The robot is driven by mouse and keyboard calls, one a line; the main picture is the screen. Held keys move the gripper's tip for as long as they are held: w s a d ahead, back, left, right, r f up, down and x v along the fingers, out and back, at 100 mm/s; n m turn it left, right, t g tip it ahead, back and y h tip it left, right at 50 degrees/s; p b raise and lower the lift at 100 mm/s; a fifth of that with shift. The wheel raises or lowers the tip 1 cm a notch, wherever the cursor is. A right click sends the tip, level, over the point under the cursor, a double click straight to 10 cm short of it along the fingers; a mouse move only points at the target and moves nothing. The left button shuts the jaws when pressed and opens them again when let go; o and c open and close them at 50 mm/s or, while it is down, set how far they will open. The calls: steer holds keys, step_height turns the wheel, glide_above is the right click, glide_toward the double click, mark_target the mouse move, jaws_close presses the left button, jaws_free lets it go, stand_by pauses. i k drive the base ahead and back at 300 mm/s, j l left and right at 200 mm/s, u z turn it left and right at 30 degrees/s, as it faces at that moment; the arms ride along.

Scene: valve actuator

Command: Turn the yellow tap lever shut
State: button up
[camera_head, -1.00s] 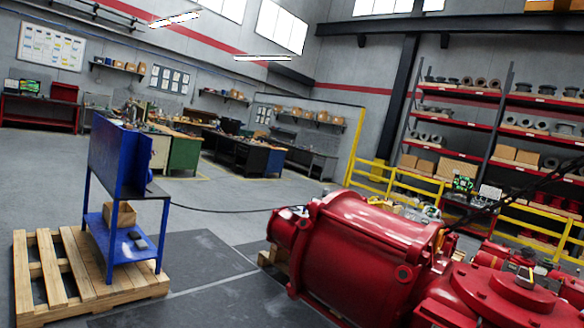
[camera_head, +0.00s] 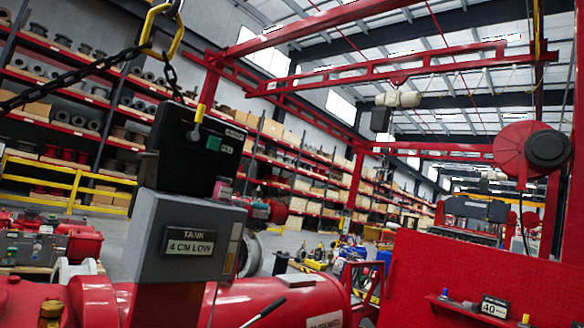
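A small yellow piece (camera_head: 198,114) sticks up at the front of a black box (camera_head: 198,150). I cannot tell whether it is the tap lever. A brass-coloured fitting (camera_head: 51,309) sits low at the left on red machinery. No lever is clearly recognisable as the tap lever. My gripper is not in view.
A yellow hook (camera_head: 178,35) and dark chain hang at the upper left. A red cylinder (camera_head: 270,300) lies along the bottom. A red pegboard panel (camera_head: 470,275) fills the lower right. Shelves (camera_head: 70,75) and a yellow railing (camera_head: 80,185) stand behind.

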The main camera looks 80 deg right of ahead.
mark_target(191, 136)
steer(key=z, duration=1.45)
